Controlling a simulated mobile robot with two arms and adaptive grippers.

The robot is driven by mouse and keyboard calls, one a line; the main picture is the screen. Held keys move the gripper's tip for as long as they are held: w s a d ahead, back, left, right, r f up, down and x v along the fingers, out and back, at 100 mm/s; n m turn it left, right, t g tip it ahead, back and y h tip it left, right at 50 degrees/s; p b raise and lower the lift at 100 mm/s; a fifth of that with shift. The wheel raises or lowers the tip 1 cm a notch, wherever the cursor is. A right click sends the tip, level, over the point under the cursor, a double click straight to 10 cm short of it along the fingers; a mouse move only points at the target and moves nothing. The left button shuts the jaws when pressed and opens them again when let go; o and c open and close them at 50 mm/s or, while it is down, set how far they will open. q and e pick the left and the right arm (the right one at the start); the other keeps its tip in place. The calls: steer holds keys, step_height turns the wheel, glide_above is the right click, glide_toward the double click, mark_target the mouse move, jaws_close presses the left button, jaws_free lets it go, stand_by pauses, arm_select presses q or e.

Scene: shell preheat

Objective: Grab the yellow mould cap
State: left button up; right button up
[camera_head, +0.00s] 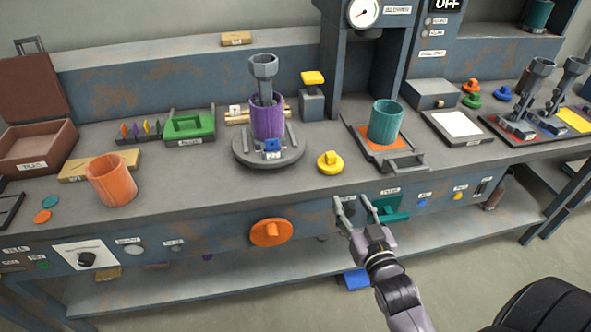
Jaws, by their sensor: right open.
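A yellow cap with a raised knob (330,162) lies on the bench top near the front edge, right of the round grey turntable (250,160). My right gripper (352,202) is open and empty, with its two fingers pointing up and away from me. In the picture it is below and slightly right of the yellow cap, over the front face of the bench, and apart from the cap. A second yellow piece (313,78) sits on a grey post behind. My left gripper is out of view.
A purple cylinder (267,115) stands on the turntable. A teal cylinder (386,121) stands on an orange pad under the gauge press. An orange cup (112,180) stands at left. An orange knob (271,232) and a teal handle (392,207) are on the bench front.

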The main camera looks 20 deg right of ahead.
mark_target(333, 158)
steer(key=shift+t, duration=0.3)
steer(key=x, duration=0.3)
steer(key=r+x, duration=0.1)
steer(key=x, duration=0.3)
steer(key=r+x, duration=0.1)
steer(key=x, duration=0.3)
steer(key=shift+w+a+r+p, duration=0.15)
steer(key=shift+w+p, duration=0.1)
steer(key=shift+p, duration=0.05)
steer(key=shift+d+x, duration=0.1)
steer(key=shift+x, duration=1.45)
steer(key=shift+d+x, duration=0.15)
steer(key=shift+x, duration=1.35)
steer(key=shift+s, duration=0.1)
jaws_close()
